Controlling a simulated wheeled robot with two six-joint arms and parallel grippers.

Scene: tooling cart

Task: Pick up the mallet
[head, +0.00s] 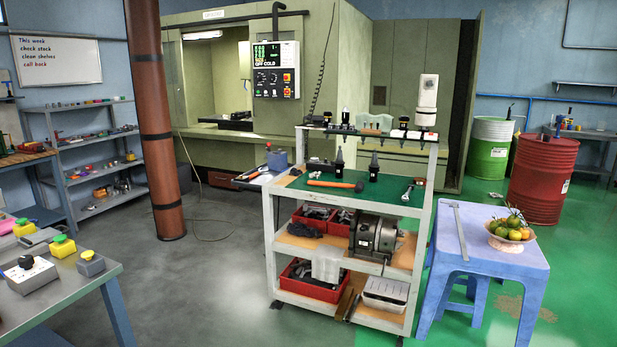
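The mallet (336,185) lies on the green top of the tooling cart (388,203). Its orange handle points left and its dark head is at the right end. It lies in front of two dark upright tool holders (374,167). A wrench (408,192) lies to its right on the same top, apart from it. Neither of my grippers is in view.
A blue table (487,262) with a fruit bowl (509,232) and a metal ruler (459,232) stands right of the cart. A workbench (60,290) is at the lower left. A brown column (152,120) stands left. The grey floor (205,285) between bench and cart is clear.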

